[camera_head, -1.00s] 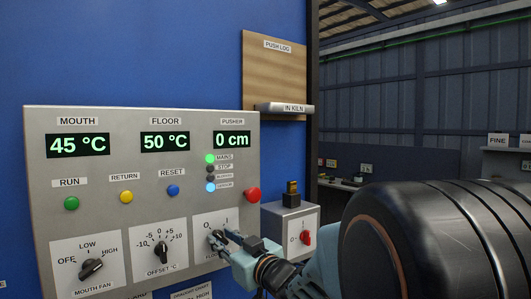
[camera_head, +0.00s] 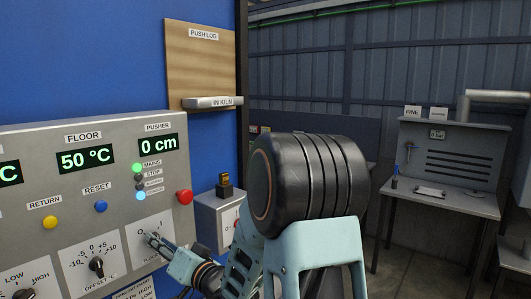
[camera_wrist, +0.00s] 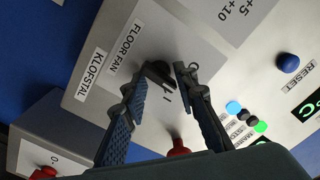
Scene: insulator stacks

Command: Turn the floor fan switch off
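The floor fan switch (camera_wrist: 158,73) is a black knob on a white plate (camera_wrist: 148,45) marked FLOOR FAN, with O and I marks, in the wrist view. Its pointer direction is hard to tell, as my fingers cover part of it. My gripper (camera_wrist: 158,76) has its two fingers apart, with the tips on either side of the knob. I cannot tell whether either fingertip touches it. In the head view my gripper (camera_head: 152,240) is at the switch plate (camera_head: 136,249) and hides the knob.
The grey control panel (camera_head: 110,200) also holds an offset knob (camera_head: 97,266), a mouth fan knob (camera_head: 23,294), a blue reset button (camera_head: 101,207) and a red button (camera_head: 185,197). A grey box (camera_head: 205,205) stands close right of the panel. A bench (camera_head: 440,198) is farther right.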

